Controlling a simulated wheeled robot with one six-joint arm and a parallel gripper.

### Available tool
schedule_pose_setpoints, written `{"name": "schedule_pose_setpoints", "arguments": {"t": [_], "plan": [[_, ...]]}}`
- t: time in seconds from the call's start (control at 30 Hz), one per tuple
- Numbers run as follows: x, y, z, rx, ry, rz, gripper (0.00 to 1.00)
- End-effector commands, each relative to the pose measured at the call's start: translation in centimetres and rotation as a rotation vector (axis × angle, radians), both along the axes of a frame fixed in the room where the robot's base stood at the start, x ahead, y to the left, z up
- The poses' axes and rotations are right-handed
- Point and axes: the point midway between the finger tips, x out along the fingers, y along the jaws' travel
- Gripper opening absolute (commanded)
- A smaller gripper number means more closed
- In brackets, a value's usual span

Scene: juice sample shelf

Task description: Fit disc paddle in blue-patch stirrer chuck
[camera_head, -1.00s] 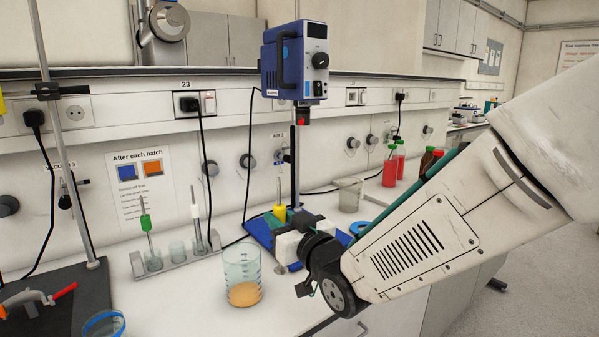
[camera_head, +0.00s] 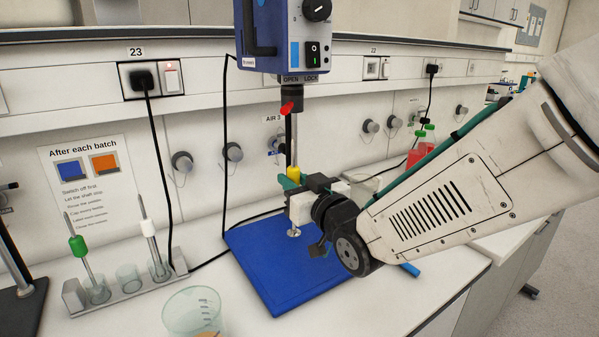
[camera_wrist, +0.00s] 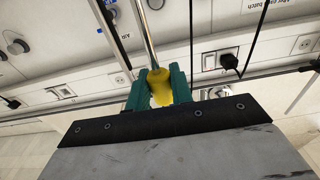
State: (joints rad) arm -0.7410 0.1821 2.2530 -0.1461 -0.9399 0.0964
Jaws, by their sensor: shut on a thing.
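The disc paddle has a yellow collar (camera_head: 293,172), a metal shaft above it and a small disc (camera_head: 294,232) below. My gripper (camera_head: 287,183) is shut on the yellow collar and holds the paddle upright above the blue base plate (camera_head: 262,262). The teal fingers clasp the collar (camera_wrist: 160,88) in the wrist view too. The blue stirrer (camera_head: 262,30) carries a light-blue patch (camera_head: 294,54). Its dark chuck (camera_head: 293,94) has a red lever (camera_head: 287,107), below the OPEN/LOCK label. The shaft lines up under the chuck; I cannot tell whether its tip is inside.
A rack (camera_head: 125,290) at left holds green-collared (camera_head: 78,246) and white-collared (camera_head: 148,229) paddles. A beaker (camera_head: 192,312) stands at the front. Red bottles (camera_head: 420,150) and a clear beaker (camera_head: 368,187) are behind my arm. A black cable hangs left of the stirrer.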

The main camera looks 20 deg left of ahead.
Motion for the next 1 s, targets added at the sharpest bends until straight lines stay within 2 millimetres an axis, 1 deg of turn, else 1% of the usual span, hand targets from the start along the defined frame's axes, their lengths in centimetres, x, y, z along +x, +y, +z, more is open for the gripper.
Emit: {"name": "schedule_pose_setpoints", "arguments": {"t": [0.27,0.6,1.0], "plan": [[-0.3,0.6,1.7,0.002,-0.002,0.009,0.00],[-0.3,0.5,4.4,0.001,-0.003,0.007,0.00],[-0.5,-0.1,4.2,0.001,-0.001,0.005,0.00]]}}
